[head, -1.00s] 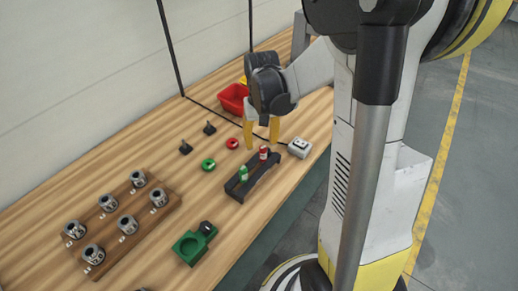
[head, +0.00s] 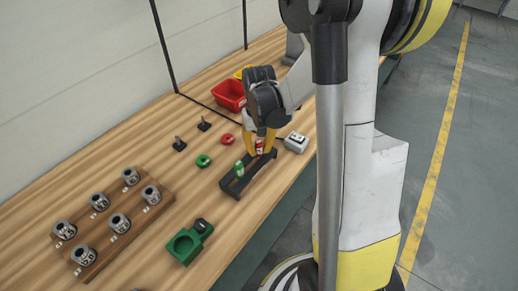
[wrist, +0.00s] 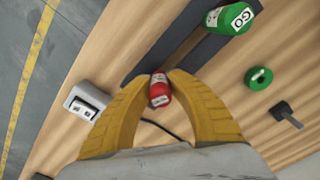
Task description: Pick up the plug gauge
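A black stand (head: 231,188) carries a green plug gauge (head: 239,169) at its near end and a red plug gauge (head: 259,147) at its far end. My gripper (head: 259,145) is at the red one, with a yellow finger on each side. In the wrist view the fingertips (wrist: 160,78) close against both sides of the red plug gauge (wrist: 160,92), with no clear gap. The green plug gauge, marked GO, (wrist: 230,17) stands apart from my fingers. The lower part of the red gauge is partly hidden.
A grey-white box (head: 296,142) is right of the stand. Green (head: 203,161) and red (head: 227,139) rings lie left of it. A green fixture (head: 185,247), a wooden rack of metal cylinders (head: 143,217) and a red bin (head: 229,95) are also on the bench.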

